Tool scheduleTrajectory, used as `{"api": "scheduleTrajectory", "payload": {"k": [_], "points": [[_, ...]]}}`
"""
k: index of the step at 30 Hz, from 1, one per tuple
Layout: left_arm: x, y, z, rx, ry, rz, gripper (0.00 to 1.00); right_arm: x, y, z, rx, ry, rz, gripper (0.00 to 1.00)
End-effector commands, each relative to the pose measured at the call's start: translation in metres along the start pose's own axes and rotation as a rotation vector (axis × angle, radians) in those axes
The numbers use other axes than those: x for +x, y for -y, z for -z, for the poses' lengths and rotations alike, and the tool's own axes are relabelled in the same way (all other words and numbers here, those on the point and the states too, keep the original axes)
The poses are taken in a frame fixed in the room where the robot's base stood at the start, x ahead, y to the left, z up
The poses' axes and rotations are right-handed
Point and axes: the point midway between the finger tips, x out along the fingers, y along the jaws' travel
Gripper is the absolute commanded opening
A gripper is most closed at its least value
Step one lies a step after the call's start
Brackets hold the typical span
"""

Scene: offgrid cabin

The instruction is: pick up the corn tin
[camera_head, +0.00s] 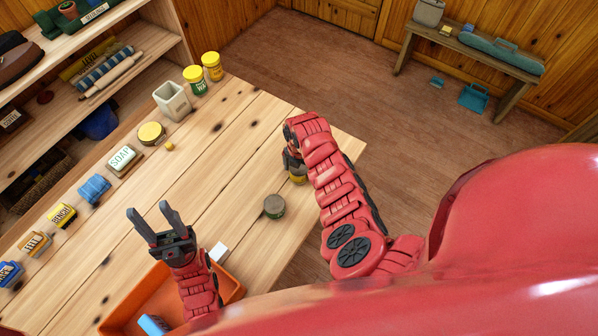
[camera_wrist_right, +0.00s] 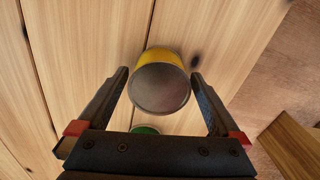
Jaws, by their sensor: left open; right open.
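A tin with a yellow side and a grey metal lid (camera_wrist_right: 160,88) stands on the wooden table between the fingers of my right gripper (camera_wrist_right: 160,76). Its label cannot be read, but its yellow colour fits the corn tin. In the head view the tin (camera_head: 298,177) shows partly below my right gripper (camera_head: 293,163), which hides the rest. The right fingers are open on either side of it, with a gap visible at each side.
A green tin (camera_head: 274,207) stands close by; its edge shows in the wrist view (camera_wrist_right: 145,129). An orange tray (camera_head: 226,283) holds a blue item. Soap (camera_head: 122,159), a beige pot (camera_head: 173,101) and several jars and packets line the table's far side. The table's middle is clear.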

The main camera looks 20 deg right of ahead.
Motion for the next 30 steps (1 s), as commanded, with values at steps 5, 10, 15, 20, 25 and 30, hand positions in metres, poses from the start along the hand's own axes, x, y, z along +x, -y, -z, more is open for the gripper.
{"api": "scheduleTrajectory", "payload": {"k": [5,10,15,20,25,30], "points": [[0.000,0.000,0.000,0.000,0.000,0.000,0.50,-0.001,0.000,0.000,0.000,0.000,-0.001,0.87],[0.000,0.000,0.000,0.000,0.000,0.000,0.50,-0.001,-0.001,0.000,0.000,0.001,-0.001,0.57],[0.000,0.000,0.000,0.000,0.000,0.000,0.50,-0.001,-0.001,0.000,0.000,0.001,-0.002,0.26],[0.000,0.000,0.000,0.000,0.000,0.000,0.50,-0.001,-0.001,0.000,0.000,0.001,-0.002,0.10],[0.001,0.000,0.000,0.000,0.000,0.000,0.50,-0.002,-0.001,0.000,0.000,0.001,-0.002,0.10],[0.005,0.000,0.001,0.000,0.000,0.000,0.50,-0.013,-0.002,-0.002,-0.001,0.004,-0.006,0.10]]}}
